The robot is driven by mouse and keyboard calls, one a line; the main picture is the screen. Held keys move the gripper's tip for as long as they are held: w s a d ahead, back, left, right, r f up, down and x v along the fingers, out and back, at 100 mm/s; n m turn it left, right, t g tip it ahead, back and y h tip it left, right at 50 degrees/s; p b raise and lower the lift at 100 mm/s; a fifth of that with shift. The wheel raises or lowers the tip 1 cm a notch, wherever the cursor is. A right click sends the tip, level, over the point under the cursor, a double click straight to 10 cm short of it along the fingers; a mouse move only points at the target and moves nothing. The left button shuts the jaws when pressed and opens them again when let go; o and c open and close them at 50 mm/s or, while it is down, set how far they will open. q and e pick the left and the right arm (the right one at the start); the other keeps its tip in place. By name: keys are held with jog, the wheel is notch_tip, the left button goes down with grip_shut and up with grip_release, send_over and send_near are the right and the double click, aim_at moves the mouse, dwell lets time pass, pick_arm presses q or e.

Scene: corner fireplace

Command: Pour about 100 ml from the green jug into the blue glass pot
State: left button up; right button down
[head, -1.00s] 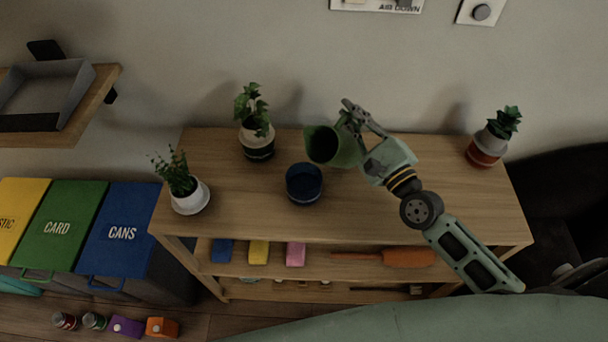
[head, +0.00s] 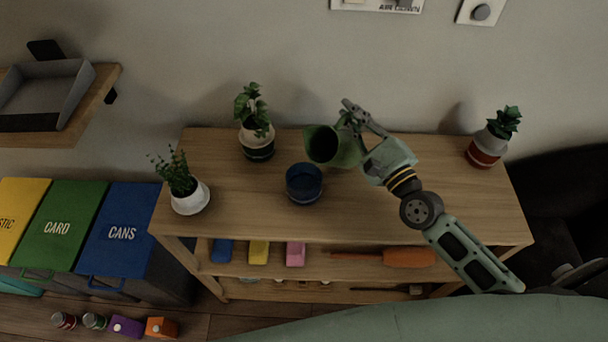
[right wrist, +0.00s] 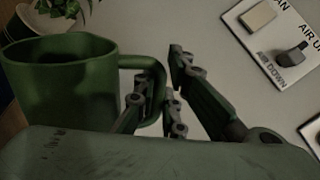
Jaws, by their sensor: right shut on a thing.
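The green jug (head: 347,152) is tilted to the left, its dark mouth facing left and toward me, above the wooden table. My right gripper (head: 350,113) is shut on the jug's handle; the right wrist view shows the jug (right wrist: 65,95) at left and the fingers (right wrist: 158,90) at its handle. My left gripper is not in view.
Potted plants stand on the table (head: 400,212) at back left (head: 256,140), at left (head: 188,194) and at far right (head: 487,150). The tabletop right of the pot is clear. The wall is close behind the jug. Lower shelves hold coloured blocks.

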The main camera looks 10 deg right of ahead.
dwell(0.3)
jog(key=shift+w+d+f+m+b, duration=0.1)
jog(key=shift+d+f+m+b, duration=0.15)
jog(key=shift+f+m+b, duration=0.1)
jog(key=w+d+f+m+g+h+b, duration=0.1)
jog(key=w+d+f+m+b, duration=0.2)
jog(key=d+f+m, duration=0.4)
jog(key=shift+w+d+m+g, duration=0.25)
jog(key=shift+d+m+g, duration=0.05)
jog(key=shift+m, duration=0.75)
dwell(1.9)
